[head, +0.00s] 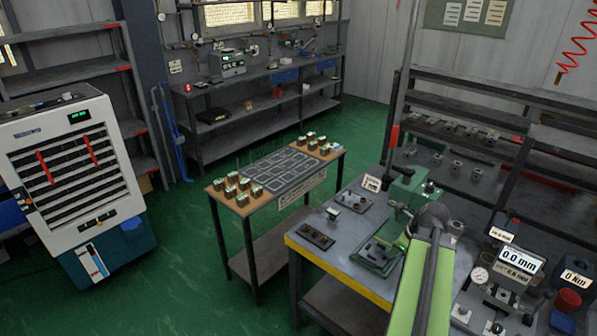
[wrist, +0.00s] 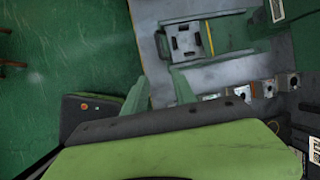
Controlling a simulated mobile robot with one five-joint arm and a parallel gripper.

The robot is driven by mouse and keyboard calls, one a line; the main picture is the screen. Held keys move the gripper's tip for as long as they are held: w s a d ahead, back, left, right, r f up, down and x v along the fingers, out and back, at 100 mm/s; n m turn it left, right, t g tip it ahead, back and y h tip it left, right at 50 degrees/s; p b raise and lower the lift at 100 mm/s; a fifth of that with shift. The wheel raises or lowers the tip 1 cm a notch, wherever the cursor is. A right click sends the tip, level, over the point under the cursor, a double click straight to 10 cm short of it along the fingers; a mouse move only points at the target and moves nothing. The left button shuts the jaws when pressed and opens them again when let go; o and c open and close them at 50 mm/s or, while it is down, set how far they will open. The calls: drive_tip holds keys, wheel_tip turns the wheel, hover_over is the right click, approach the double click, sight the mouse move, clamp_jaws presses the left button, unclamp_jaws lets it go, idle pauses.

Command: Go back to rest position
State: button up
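My green arm reaches up from the bottom edge in the head view, over the right side of the workbench (head: 345,268). Its end hides what lies beneath it, and the fingers cannot be made out there. In the wrist view, my gripper (wrist: 160,82) has two green fingers with a clear gap between them and nothing held. Past the fingertips lies a green fixture with a grey slotted block (wrist: 187,41), apart from the fingers. In the head view a green machine (head: 408,187) stands on the workbench, close to my arm's end.
A small table (head: 290,172) has a dark gridded mat and several valve blocks at both ends. A dark tray (head: 316,237) sits on the workbench. Gauges and a display reading 0.0 mm (head: 515,262) stand right. A white cabinet (head: 75,170) stands left.

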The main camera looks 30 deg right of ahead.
drive_tip(key=w+a+f+n+g+y+b, duration=0.15)
drive_tip(key=w+a+n, duration=0.4)
drive_tip(key=a, duration=0.95)
drive_tip(key=w+a+f+n+y+b, duration=0.1)
drive_tip(key=w+a+f+n, duration=0.15)
drive_tip(key=w+a, duration=0.95)
drive_tip(key=s+a+f+n+g+h, duration=0.1)
drive_tip(key=s+a+n, duration=0.3)
drive_tip(key=a+n, duration=0.4)
drive_tip(key=s+a+f+n+g+h+b, duration=0.1)
drive_tip(key=s+a+n, duration=0.3)
drive_tip(key=a+n, duration=0.4)
drive_tip(key=n+g, duration=0.1)
drive_tip(key=n, duration=0.6)
drive_tip(key=shift+a, duration=0.15)
drive_tip(key=shift+g, duration=0.25)
